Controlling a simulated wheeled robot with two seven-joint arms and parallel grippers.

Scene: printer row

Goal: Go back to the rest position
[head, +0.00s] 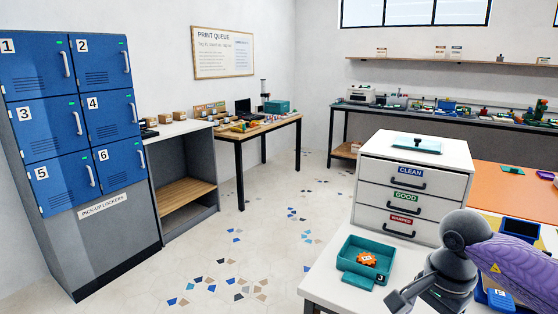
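My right arm comes in from the right edge with a purple link and a dark grey wrist. The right gripper (402,300) hangs low in the picture over the white worktable (330,270), just below and right of a teal tray. Its fingertips are near or past the bottom edge, so I cannot tell whether it is open or shut. I see nothing clearly held in it. My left gripper is out of view.
The teal tray (347,262), tagged 3, holds an orange gear-shaped part (366,259). A white drawer unit (410,158) stands behind it. Blue pick-up lockers (80,120) stand left. An orange mat (515,192) lies right. The floor (250,230) between is clear.

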